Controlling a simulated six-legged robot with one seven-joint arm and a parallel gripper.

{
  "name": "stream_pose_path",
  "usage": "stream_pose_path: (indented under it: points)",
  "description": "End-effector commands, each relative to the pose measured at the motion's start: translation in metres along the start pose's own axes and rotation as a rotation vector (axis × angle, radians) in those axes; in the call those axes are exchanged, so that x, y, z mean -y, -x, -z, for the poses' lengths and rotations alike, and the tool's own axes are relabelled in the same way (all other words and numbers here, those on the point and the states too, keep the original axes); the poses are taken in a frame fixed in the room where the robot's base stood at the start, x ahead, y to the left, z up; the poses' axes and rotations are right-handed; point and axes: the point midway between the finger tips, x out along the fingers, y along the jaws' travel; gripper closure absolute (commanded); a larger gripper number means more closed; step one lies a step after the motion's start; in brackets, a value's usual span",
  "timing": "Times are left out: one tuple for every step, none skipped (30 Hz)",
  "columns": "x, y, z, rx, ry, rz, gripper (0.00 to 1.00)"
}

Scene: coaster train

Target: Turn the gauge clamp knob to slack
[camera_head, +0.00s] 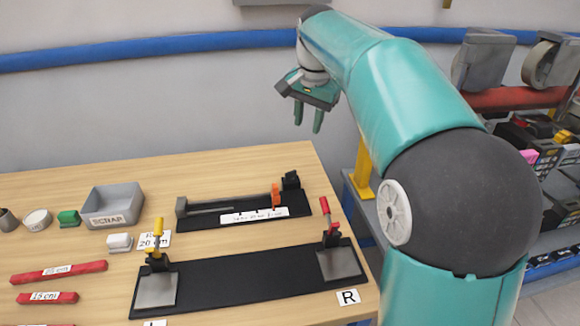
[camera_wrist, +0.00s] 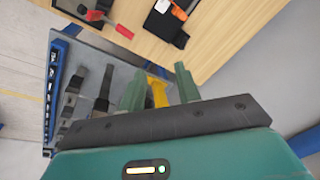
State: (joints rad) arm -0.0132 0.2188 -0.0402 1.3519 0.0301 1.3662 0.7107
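The length gauge (camera_head: 243,209) lies toward the back right of the wooden table, a black base with a grey rail and a white scale strip. An orange part (camera_head: 276,196), probably the clamp knob, stands near its right end beside a black block (camera_head: 291,181). Its turned position is too small to tell. In the wrist view the orange part (camera_wrist: 179,13) shows at the top edge, beyond my fingers. My gripper (camera_head: 308,118) is open and empty, raised above and behind the table's right end, apart from the gauge. Its two green fingers (camera_wrist: 159,88) are spread.
A black fixture (camera_head: 240,280) with two metal pads, a yellow-handled clamp (camera_head: 158,240) and a red-handled clamp (camera_head: 328,218) lies in front of the gauge. A grey SCRAP bin (camera_head: 112,204) and red bars (camera_head: 58,272) are left. A tool cart (camera_head: 540,190) stands right.

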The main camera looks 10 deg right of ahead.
Motion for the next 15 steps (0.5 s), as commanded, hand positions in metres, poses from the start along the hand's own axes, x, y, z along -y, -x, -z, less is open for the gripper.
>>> stream_pose_path:
  points:
    - [0.011,-0.009,0.010,0.011,-0.029,-0.011,0.67]
    - [0.015,-0.013,0.015,0.018,-0.048,-0.017,0.67]
    - [0.022,-0.019,0.022,0.025,-0.075,-0.026,0.67]
    - [0.027,-0.024,0.027,0.031,-0.095,-0.032,0.67]
    - [0.031,-0.029,0.032,0.035,-0.115,-0.038,0.67]
    - [0.037,-0.035,0.039,0.042,-0.141,-0.047,0.67]
    - [0.042,-0.040,0.044,0.047,-0.161,-0.054,0.67]
    - [0.046,-0.046,0.048,0.051,-0.182,-0.061,0.67]
    - [0.051,-0.054,0.054,0.058,-0.207,-0.070,0.67]
    - [0.055,-0.059,0.058,0.062,-0.226,-0.077,0.67]
    - [0.058,-0.065,0.062,0.066,-0.246,-0.085,0.67]
    - [0.063,-0.074,0.067,0.072,-0.272,-0.095,0.67]
    - [0.066,-0.080,0.070,0.075,-0.290,-0.102,0.67]
    - [0.070,-0.086,0.073,0.079,-0.310,-0.109,0.67]
    - [0.073,-0.096,0.077,0.084,-0.335,-0.120,0.67]
